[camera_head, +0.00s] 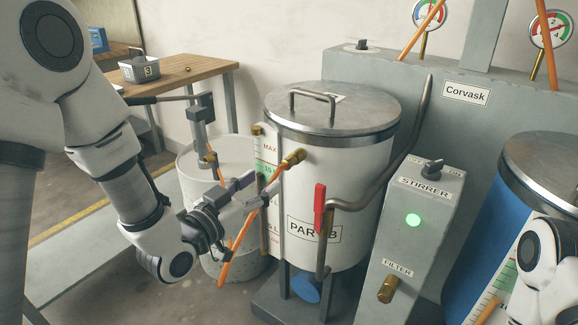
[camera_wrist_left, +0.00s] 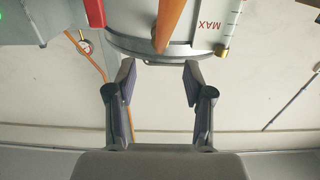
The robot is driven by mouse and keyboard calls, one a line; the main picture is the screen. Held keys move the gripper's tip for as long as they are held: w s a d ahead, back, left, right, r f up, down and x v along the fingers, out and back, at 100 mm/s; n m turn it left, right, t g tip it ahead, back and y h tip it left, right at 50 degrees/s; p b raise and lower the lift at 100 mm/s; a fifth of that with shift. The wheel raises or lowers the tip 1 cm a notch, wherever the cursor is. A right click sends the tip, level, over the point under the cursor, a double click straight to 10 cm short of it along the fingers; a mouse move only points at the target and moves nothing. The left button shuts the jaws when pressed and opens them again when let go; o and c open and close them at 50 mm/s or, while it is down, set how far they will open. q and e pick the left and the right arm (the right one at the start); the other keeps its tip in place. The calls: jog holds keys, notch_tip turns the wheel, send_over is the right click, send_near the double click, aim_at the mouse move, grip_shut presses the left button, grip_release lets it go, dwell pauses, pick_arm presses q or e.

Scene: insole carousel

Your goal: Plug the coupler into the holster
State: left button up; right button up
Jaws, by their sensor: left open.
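An orange hose (camera_head: 236,238) rises beside the white PART B tank (camera_head: 350,235) to a brass-ended coupler (camera_head: 293,157), which appears at or in front of the tank wall. My left gripper (camera_head: 252,190) is open, with its fingers close to the hose below the brass end. In the left wrist view the open fingers (camera_wrist_left: 158,76) have nothing between them, and an orange length (camera_wrist_left: 172,20) passes beyond them. A grey bracket (camera_head: 205,125) hangs from a bent arm left of the tank; I cannot tell whether it is the holster. My right gripper is out of view.
A grey STIRRER and FILTER box (camera_head: 417,225) stands right of the tank, and a blue tank (camera_head: 480,235) beyond it. A red-handled lever (camera_head: 320,208) projects in front of PART B. A pale drum (camera_head: 195,165) stands behind my left arm. A wooden table (camera_head: 180,78) is behind.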

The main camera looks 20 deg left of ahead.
aim_at(278, 170)
pick_arm(q)
jog(key=p+x, duration=0.1)
jog(key=x, duration=0.8)
jog(key=shift+f, duration=0.1)
dwell(0.8)
grip_shut()
jog(key=shift+s+a, duration=0.1)
jog(key=shift+s, duration=0.1)
jog(key=shift+s+a, duration=0.15)
jog(key=shift+s, duration=0.25)
jog(key=shift+b+v, duration=0.3)
jog(key=shift+v, duration=2.1)
